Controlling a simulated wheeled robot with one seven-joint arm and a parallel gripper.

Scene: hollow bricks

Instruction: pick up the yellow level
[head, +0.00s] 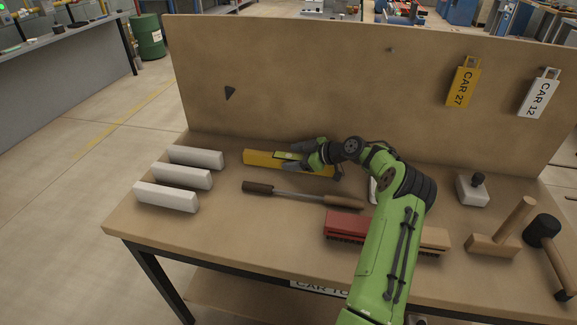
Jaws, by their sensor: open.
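The yellow level (262,158) lies flat on the workbench near the back board, running left to right. A pale green vial window shows near its middle. My gripper (292,158) is over the level's middle and right part, with its dark fingers spread and open around or just above it. The gripper hides part of the level; its right end shows just beyond. I cannot tell whether the fingers touch it.
Several white blocks (181,176) lie left on the bench (230,225). A long-handled tool (295,194) lies in front of the level. A red brush (345,225), a wooden float (500,228) and a mallet (545,235) are further right. The upright board (300,80) stands close behind.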

